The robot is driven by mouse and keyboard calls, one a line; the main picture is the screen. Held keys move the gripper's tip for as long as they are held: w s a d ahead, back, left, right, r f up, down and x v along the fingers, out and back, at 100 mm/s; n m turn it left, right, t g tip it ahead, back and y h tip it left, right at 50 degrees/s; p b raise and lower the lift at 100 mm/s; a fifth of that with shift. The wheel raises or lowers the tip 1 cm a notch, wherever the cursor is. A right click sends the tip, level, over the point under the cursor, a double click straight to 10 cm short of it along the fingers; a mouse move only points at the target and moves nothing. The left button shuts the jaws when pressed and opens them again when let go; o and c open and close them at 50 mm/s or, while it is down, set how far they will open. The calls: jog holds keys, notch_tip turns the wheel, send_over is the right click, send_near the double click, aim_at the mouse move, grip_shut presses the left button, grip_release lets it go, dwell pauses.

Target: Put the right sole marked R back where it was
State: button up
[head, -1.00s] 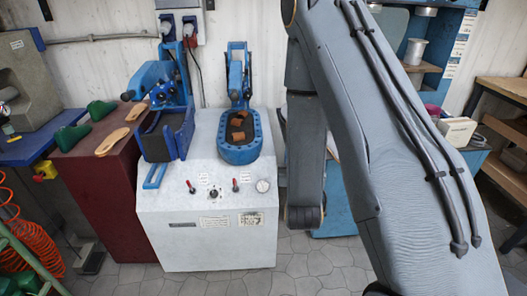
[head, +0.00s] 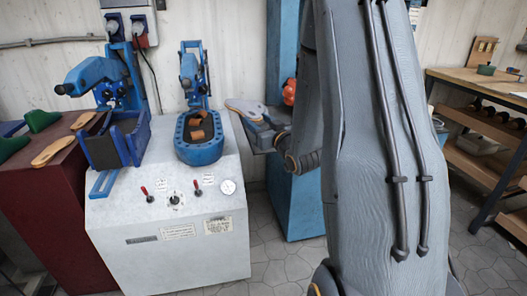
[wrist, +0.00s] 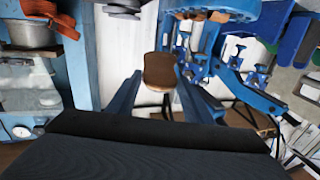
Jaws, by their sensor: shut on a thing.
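My gripper (head: 262,122) is at the right of the white press machine, near the blue column. It is shut on a tan sole (head: 245,108), which sticks out to the left. In the wrist view the sole (wrist: 158,70) shows a brown face and a pale edge between the two blue fingers. I cannot read any R mark on it. Two other tan soles lie on the dark red cabinet, one in front (head: 54,152) and one behind (head: 83,120).
The white machine (head: 170,220) carries a blue ring-shaped press (head: 199,152) with brown straps inside, and another blue press (head: 113,140) at its left. Green lasts (head: 42,120) stand on the cabinet (head: 50,190). A blue column (head: 282,60) is close behind the gripper. A wooden workbench (head: 478,88) stands right.

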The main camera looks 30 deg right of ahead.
jog(key=d+b, duration=0.2)
jog(key=d, duration=0.1)
jog(key=s+d+n+y+b, duration=0.1)
jog(key=d+b, duration=0.1)
jog(key=d, duration=0.1)
jog(key=s+d+f+y+b, duration=0.1)
jog(key=d+b, duration=0.1)
jog(key=d, duration=0.1)
jog(key=shift+d+f, duration=0.1)
jog(key=f, duration=1)
jog(key=shift+s+d, duration=0.15)
jog(key=shift+s, duration=0.05)
jog(key=shift+b, duration=0.3)
jog(key=shift+f, duration=0.35)
jog(key=shift+f, duration=0.1)
jog(key=o, duration=0.8)
jog(key=shift+o, duration=0.2)
